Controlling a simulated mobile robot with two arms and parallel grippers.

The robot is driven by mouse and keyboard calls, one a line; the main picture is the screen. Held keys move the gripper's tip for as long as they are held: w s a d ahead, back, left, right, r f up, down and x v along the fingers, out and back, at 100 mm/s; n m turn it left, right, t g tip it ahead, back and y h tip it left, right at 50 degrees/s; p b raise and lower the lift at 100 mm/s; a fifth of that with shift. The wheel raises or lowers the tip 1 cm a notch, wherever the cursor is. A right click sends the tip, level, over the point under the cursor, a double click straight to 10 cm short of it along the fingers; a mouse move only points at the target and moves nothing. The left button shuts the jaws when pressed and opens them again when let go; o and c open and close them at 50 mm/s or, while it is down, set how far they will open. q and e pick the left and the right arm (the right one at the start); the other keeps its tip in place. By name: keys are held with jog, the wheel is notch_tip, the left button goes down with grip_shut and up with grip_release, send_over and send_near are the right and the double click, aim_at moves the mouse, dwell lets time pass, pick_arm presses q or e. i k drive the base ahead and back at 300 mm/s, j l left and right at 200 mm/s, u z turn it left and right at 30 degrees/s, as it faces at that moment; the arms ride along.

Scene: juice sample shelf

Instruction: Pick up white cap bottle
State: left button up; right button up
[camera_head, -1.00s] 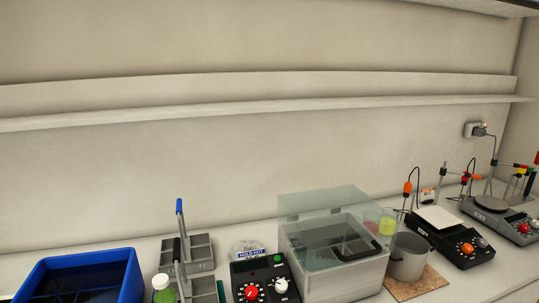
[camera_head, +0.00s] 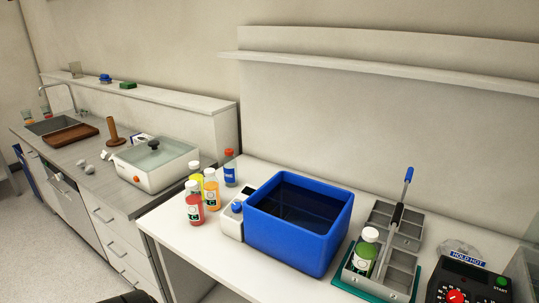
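Several bottles stand on the white bench left of the blue tub. A red bottle with a white cap (camera_head: 194,207) is in front. An orange bottle with a white cap (camera_head: 211,192) stands just behind it to the right. A yellow bottle (camera_head: 196,182) is partly hidden behind them, and its cap looks white. A blue bottle with a red cap (camera_head: 230,170) stands further back. A green bottle with a white cap (camera_head: 364,254) sits upright in a grey compartment rack. Neither gripper can be made out in view.
A blue tub (camera_head: 292,244) of dark liquid fills the bench middle, with a small white device (camera_head: 231,224) at its left. A white lidded bath (camera_head: 153,175) and a sink stand on the left counter. The bench front-left is clear.

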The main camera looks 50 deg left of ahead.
aim_at(195, 173)
jog(key=k+j+u, duration=0.1)
jog(key=u, duration=1.95)
jog(key=z, duration=1.5)
jog(key=u, duration=1)
jog(key=j+z, duration=0.1)
jog(key=z, duration=0.5)
jog(key=j+z, duration=0.4)
jog(key=j, duration=0.35)
jog(key=j+z, duration=0.4)
jog(key=j, duration=0.35)
jog(key=k, duration=0.05)
